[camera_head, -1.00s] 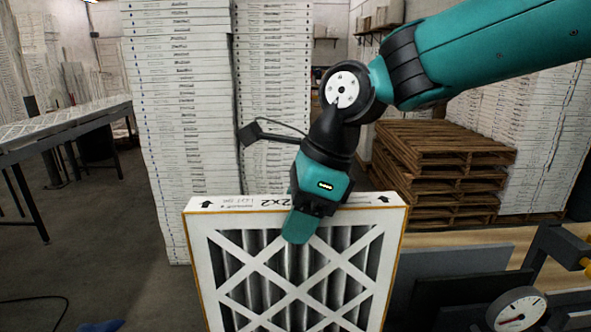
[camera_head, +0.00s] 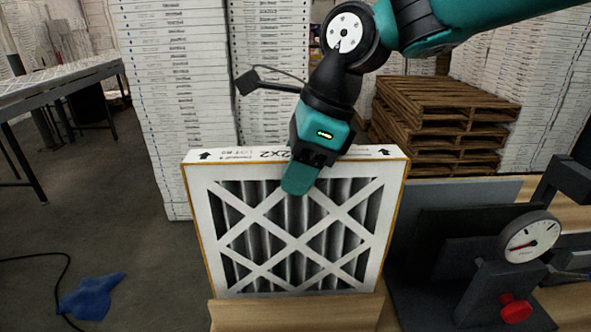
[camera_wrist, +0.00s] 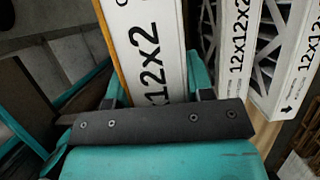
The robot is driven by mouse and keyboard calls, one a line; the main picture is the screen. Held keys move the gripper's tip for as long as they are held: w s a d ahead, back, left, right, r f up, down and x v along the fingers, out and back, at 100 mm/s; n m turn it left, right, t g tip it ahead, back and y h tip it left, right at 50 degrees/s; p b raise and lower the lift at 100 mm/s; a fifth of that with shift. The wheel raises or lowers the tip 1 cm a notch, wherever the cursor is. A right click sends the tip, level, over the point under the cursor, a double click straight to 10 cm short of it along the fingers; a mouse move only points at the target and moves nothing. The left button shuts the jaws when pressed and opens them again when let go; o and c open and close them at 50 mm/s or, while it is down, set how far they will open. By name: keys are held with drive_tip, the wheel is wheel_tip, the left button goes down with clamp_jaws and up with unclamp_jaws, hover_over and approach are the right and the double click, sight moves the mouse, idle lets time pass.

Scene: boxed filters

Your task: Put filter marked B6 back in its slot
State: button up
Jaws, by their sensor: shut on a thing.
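A white-framed filter (camera_head: 205,215) with a pleated grey core and white lattice hangs upright in my gripper (camera_head: 303,170). The top edge carries up arrows, "2X2" and a small lot mark that I cannot read for sure. In the wrist view the held filter (camera_wrist: 148,45) shows "12x2" between the fingers. The filter's lower edge is just above or behind a wooden board (camera_head: 295,314); I cannot tell whether they touch. No slot is clearly visible.
Other filters marked 12x12x2 (camera_wrist: 238,50) stand close beside the held one in the wrist view. A dial gauge (camera_head: 530,238) on a dark fixture with a red knob is at right. Pallets (camera_head: 440,125) and tall white stacks (camera_head: 180,90) stand behind. A blue cloth (camera_head: 92,297) lies on the floor.

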wheel_tip(320, 180, down, 8)
drive_tip(key=b, duration=0.3)
drive_tip(key=shift+r, duration=0.25)
drive_tip(key=shift+f+b, duration=0.35)
drive_tip(key=shift+f, duration=0.6)
drive_tip(key=o, duration=1)
drive_tip(key=shift+o, duration=0.2)
wheel_tip(320, 180, up, 7)
drive_tip(key=p, duration=0.9)
hover_over(296, 220)
drive_tip(key=w, duration=0.2)
drive_tip(key=shift+w+d, duration=0.1)
drive_tip(key=o, duration=0.6)
drive_tip(key=shift+c, duration=0.2)
